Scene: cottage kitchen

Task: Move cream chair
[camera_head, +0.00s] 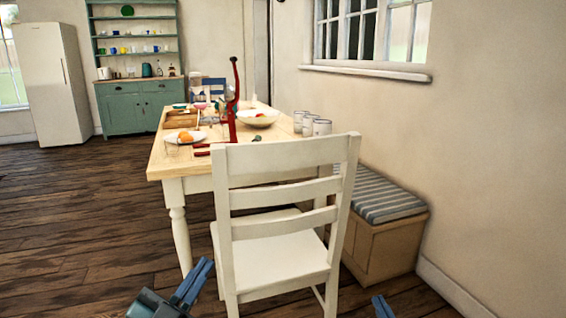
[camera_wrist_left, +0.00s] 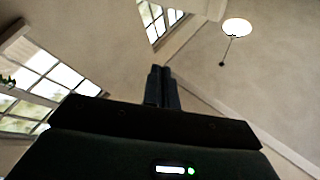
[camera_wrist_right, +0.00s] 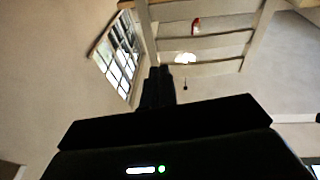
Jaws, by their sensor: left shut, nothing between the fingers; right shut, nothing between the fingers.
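The cream chair (camera_head: 280,262) stands upright at the near end of the wooden table, its slatted back toward me and its seat partly toward the table. My left gripper (camera_head: 197,278) is shut and empty, low and to the left of the chair, apart from its back. My right gripper (camera_head: 380,304) is shut and empty, low and to the right of the chair, only its tip showing in the head view. In the right wrist view, the chair's back slats (camera_wrist_right: 205,42) show above the shut fingers (camera_wrist_right: 160,75). The left wrist view shows its shut fingers (camera_wrist_left: 162,78) against ceiling and windows.
The table (camera_head: 160,160) carries a red stand (camera_head: 233,105), a bowl (camera_head: 258,118), a plate (camera_head: 186,139) and several canisters (camera_head: 320,127). A bench with a striped cushion (camera_head: 385,198) stands right, against the wall. Bare wooden floor (camera_head: 80,220) lies open at left.

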